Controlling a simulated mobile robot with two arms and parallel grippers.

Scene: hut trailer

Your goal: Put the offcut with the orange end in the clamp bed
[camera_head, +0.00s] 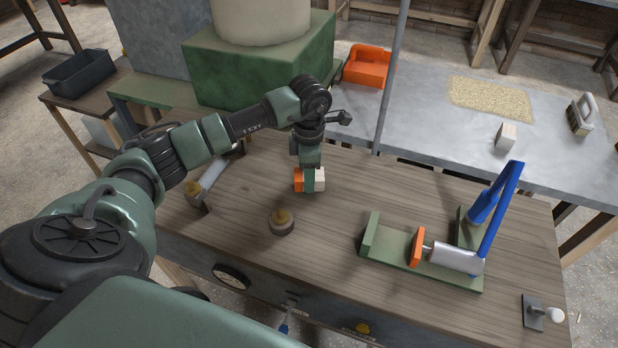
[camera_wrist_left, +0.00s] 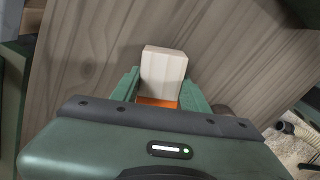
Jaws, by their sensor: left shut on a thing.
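The offcut (camera_head: 318,180) is a short pale wood block with an orange end, over the wooden bench top. My left gripper (camera_head: 309,180) points down and is shut on the offcut's middle, with the orange end to the left in the head view. In the left wrist view the offcut (camera_wrist_left: 163,75) sits between the two green fingers, its pale part outward and the orange near the palm. I cannot tell whether it touches the bench. The green clamp bed (camera_head: 388,250) stands to the right, empty, with an orange pad and raised blue handle. My right gripper is not in view.
A round knob-topped object (camera_head: 282,222) stands on the bench between me and the offcut. A grey table (camera_head: 430,125) behind holds an orange item (camera_head: 368,66) and a pale block (camera_head: 506,137). A thin grey post (camera_head: 391,85) rises behind the bench. Bench between offcut and clamp is clear.

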